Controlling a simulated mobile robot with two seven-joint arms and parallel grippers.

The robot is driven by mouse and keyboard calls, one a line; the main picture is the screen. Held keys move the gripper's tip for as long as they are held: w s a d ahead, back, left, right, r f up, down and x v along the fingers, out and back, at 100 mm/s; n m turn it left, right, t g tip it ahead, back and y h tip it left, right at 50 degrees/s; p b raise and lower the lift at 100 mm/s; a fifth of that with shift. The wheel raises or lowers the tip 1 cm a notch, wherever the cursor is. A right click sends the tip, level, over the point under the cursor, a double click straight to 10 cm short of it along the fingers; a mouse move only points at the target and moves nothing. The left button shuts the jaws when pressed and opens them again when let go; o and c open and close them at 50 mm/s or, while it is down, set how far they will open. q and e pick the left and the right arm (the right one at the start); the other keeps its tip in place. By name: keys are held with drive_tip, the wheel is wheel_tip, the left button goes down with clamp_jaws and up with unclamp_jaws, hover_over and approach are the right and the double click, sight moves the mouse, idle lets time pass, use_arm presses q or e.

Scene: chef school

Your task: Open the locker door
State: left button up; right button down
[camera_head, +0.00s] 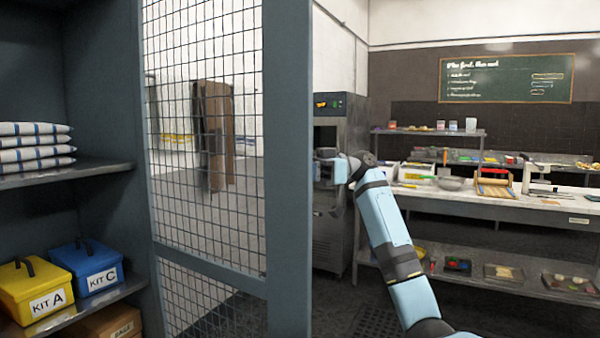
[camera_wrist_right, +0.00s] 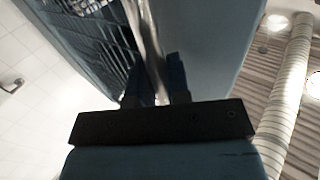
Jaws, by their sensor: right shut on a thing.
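The locker door (camera_head: 288,170) is a wire-mesh panel in a grey-blue frame in the head view. It stands open at an angle, and the shelves to its left are exposed. My right arm reaches to the door's right edge, where my right gripper (camera_head: 326,155) is partly hidden behind the frame. In the right wrist view, the right gripper (camera_wrist_right: 154,85) is shut at the door edge, with the mesh to the left and the smooth frame (camera_wrist_right: 205,45) to the right. Whether it holds a handle or the edge itself is unclear. My left gripper is out of view.
The locker shelves hold folded striped cloths (camera_head: 35,147), a yellow kit box (camera_head: 35,285) and a blue kit box (camera_head: 88,265). Behind stand a tall steel appliance (camera_head: 333,235) and a long counter (camera_head: 490,205) with kitchen items. Dark floor is visible right of the door.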

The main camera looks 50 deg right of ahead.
drive_tip(key=c, duration=1.1)
unclamp_jaws()
drive_tip(key=v, duration=1.3)
drive_tip(key=shift+d, duration=0.35)
drive_tip(key=shift+s, duration=0.1)
